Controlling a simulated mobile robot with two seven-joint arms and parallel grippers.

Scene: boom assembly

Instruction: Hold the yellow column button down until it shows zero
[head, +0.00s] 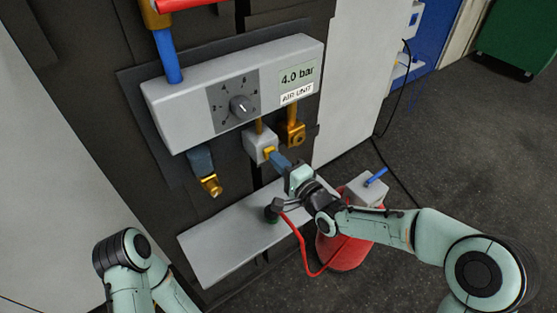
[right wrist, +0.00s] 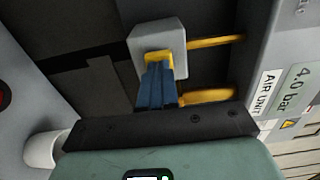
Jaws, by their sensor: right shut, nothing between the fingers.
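The yellow button (head: 270,152) sits on a small grey box (head: 257,144) hanging on a yellow rod below the air unit (head: 190,97). The unit's display (head: 298,76) reads 4.0 bar. My right gripper (head: 277,159) has its blue fingers shut and empty, with the tips at the button. In the right wrist view the fingers (right wrist: 157,82) meet the yellow button (right wrist: 158,57) and partly cover it. I cannot tell how far it is pressed in. My left arm shows at the lower left; its gripper is out of view.
A black dial (head: 240,105) is on the unit's front. Brass fittings (head: 211,185) and (head: 296,133) hang below the unit. A grey shelf (head: 215,245) lies under it. A red container (head: 345,252) with a red hose stands behind my right forearm. Open floor lies to the right.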

